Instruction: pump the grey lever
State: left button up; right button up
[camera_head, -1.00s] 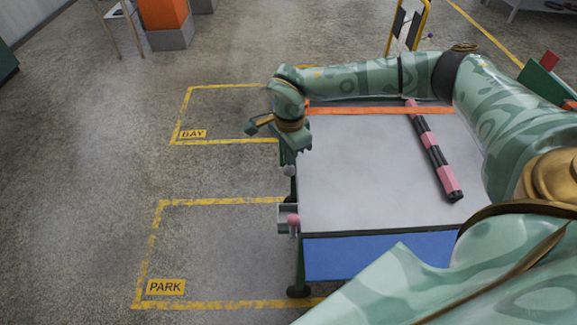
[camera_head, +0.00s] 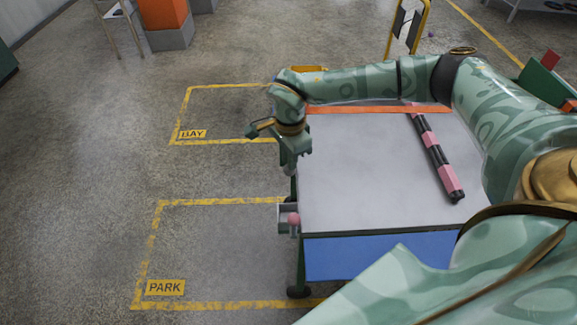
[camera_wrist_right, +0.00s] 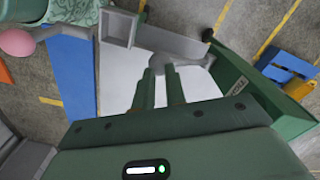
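The grey lever stands at the left edge of the table (camera_head: 380,185), under my right gripper (camera_head: 295,155). Its knob is hidden by that gripper in the head view. In the right wrist view a grey part (camera_wrist_right: 178,62), apparently the lever, is close to the tips of the two fingers. The fingers are a little apart with a visible gap; I cannot tell whether they touch the lever. A lever with a pink knob (camera_head: 293,219) sits nearer along the same edge; the knob also shows in the right wrist view (camera_wrist_right: 17,42). My left gripper is out of view.
A pink and black striped bar (camera_head: 437,160) lies on the table, with an orange strip (camera_head: 380,109) along the far side. Yellow floor outlines marked BAY (camera_head: 193,134) and PARK (camera_head: 166,287) lie to the left. The floor there is clear.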

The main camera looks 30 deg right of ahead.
jog(key=shift+s+f, duration=0.1)
jog(key=shift+f, duration=0.2)
jog(key=shift+s+a+f, duration=0.2)
jog(key=shift+s+f, duration=0.1)
jog(key=shift+f, duration=0.35)
jog(key=shift+s+a+f, duration=0.15)
jog(key=shift+s+f, duration=0.1)
jog(key=shift+f, duration=0.4)
jog(key=shift+s+a+f, duration=0.15)
jog(key=shift+s+f, duration=0.05)
jog(key=shift+f, duration=0.55)
jog(key=shift+s+a+f, duration=0.15)
jog(key=shift+f, duration=0.6)
jog(key=shift+f+b, duration=0.1)
jog(key=shift+b, duration=0.2)
